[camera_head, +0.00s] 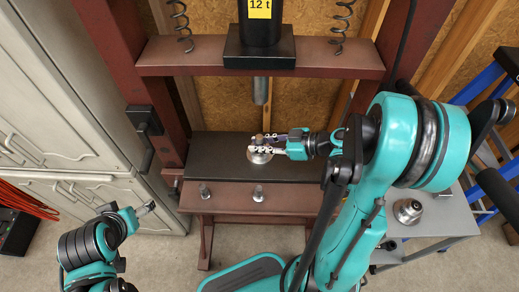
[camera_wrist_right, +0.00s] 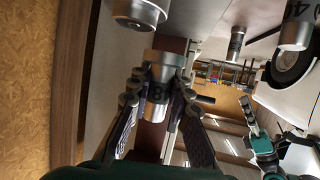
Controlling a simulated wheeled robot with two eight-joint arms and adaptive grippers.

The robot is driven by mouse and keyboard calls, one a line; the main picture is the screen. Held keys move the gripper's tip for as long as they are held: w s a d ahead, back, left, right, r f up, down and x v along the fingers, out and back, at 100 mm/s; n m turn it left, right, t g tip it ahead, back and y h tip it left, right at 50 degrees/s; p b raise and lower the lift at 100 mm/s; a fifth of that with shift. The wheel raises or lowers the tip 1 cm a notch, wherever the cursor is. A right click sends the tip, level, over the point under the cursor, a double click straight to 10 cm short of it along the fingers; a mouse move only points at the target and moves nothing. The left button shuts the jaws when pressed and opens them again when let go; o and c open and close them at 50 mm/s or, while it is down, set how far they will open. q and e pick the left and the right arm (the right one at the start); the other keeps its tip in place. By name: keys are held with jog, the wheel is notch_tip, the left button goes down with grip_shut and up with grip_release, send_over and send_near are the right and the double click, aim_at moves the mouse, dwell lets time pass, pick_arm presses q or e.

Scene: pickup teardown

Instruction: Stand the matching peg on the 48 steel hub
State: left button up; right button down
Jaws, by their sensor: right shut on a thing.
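My right gripper (camera_head: 265,143) is over the press bed, just above a silver hub (camera_head: 260,156). In the right wrist view its fingers (camera_wrist_right: 160,82) are shut around a steel peg (camera_wrist_right: 158,92) with dark lettering, of which an "8" shows. A silver round part (camera_wrist_right: 138,12), likely the hub, shows at the top of that view, close to the peg; I cannot tell whether they touch.
The press ram (camera_head: 261,90) hangs over the bed (camera_head: 215,150), between red-brown posts. A grey cart (camera_head: 445,218) at the right carries another metal part (camera_head: 407,211). Grey cabinets (camera_head: 60,110) stand at the left. The ledge left of the pegs is clear.

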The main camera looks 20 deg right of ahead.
aim_at(260, 138)
jog(key=shift+w+d+f, duration=0.1)
jog(key=shift+w+d, duration=0.2)
jog(key=shift+w, duration=0.35)
jog(key=shift+w+d+f, duration=0.1)
jog(key=shift+w+d, duration=0.2)
jog(key=shift+w, duration=0.3)
jog(key=shift+w+d+f, duration=0.1)
jog(key=shift+w+d, duration=0.2)
jog(key=shift+w, duration=0.35)
jog(key=shift+s+f+b, duration=0.1)
jog(key=shift+f+b, duration=0.6)
jog(key=shift+b, duration=0.15)
jog(key=shift+f, duration=0.1)
jog(key=c, duration=1.3)
grip_release()
